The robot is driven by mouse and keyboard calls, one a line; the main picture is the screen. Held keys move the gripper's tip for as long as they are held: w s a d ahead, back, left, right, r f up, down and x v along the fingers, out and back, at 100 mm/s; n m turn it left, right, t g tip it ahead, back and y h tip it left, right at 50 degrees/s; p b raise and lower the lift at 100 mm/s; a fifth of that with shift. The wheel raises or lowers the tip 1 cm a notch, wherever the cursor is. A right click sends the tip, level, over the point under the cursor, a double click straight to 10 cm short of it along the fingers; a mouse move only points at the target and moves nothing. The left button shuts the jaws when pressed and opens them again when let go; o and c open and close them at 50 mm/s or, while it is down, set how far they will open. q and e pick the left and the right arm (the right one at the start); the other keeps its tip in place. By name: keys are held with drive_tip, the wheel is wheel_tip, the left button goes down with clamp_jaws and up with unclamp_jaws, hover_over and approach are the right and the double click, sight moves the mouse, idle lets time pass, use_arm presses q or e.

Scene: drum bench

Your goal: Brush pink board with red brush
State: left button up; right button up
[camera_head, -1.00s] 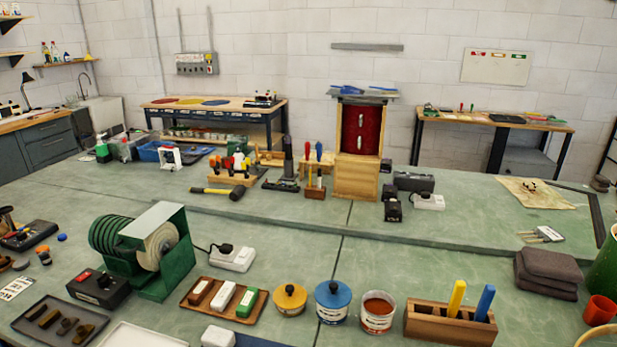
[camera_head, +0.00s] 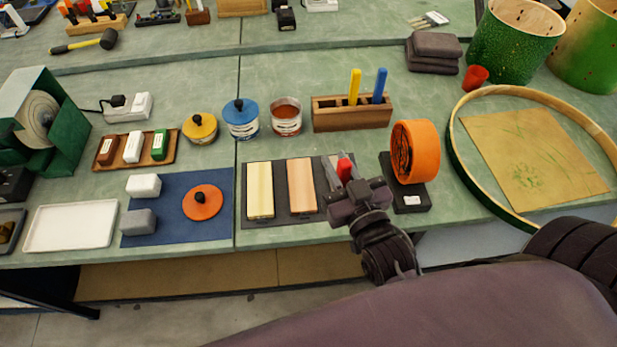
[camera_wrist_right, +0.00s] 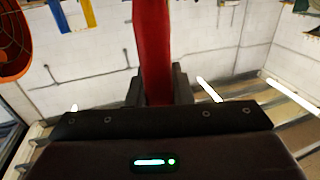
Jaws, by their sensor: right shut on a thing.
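The pink board (camera_head: 301,187) lies on a dark mat at the front of the bench, beside a pale yellow board (camera_head: 260,190). My right gripper (camera_head: 344,182) is just right of the pink board. It is shut on the red brush (camera_head: 345,168); only a short red part shows in the head view. In the right wrist view the red handle (camera_wrist_right: 153,50) stands upright between the fingers, and its lower end is hidden. I cannot tell whether the brush touches anything below. My left gripper is out of view.
A wooden holder (camera_head: 332,119) behind the boards bears a yellow brush (camera_head: 354,88) and a blue brush (camera_head: 379,86). Left of the boards, a blue mat (camera_head: 182,227) bears blocks and an orange disc.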

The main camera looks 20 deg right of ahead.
drive_tip(key=w+a+r+b, duration=0.1)
drive_tip(key=w+r, duration=0.1)
drive_tip(key=w, duration=0.6)
drive_tip(key=w+a+r+b, duration=0.1)
drive_tip(key=w+r, duration=0.1)
drive_tip(key=w, duration=0.7)
drive_tip(key=shift+a+r, duration=0.3)
drive_tip(key=shift+a, duration=0.05)
drive_tip(key=shift+f+b, duration=0.1)
drive_tip(key=shift+b, duration=0.25)
wheel_tip(320, 180, down, 6)
drive_tip(key=b, duration=0.3)
drive_tip(key=shift+f+b, duration=0.55)
drive_tip(key=shift+f, duration=0.35)
idle(2.0)
